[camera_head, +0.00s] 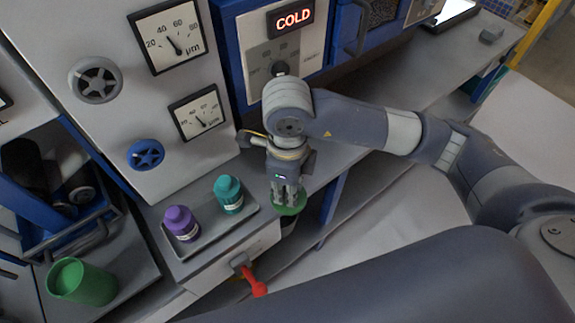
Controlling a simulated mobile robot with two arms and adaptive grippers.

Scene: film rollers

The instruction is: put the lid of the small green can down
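My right gripper (289,197) points down near the middle of the view, at the front edge of the counter. Its fingers are closed on a round green lid (291,210). The lid is held roughly flat, with a dark shape just below it; I cannot tell whether that is a can or shadow. A green, open-topped can (88,286) stands at the lower left, with no lid on it. I cannot tell whether it is the small can. My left gripper is not in view.
A grey tray (207,240) left of the gripper holds a purple bottle (181,224) and a teal bottle (229,196). Below is a drawer front with a red handle (255,284). A panel with gauges, knobs and a "COLD" display (291,19) stands behind.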

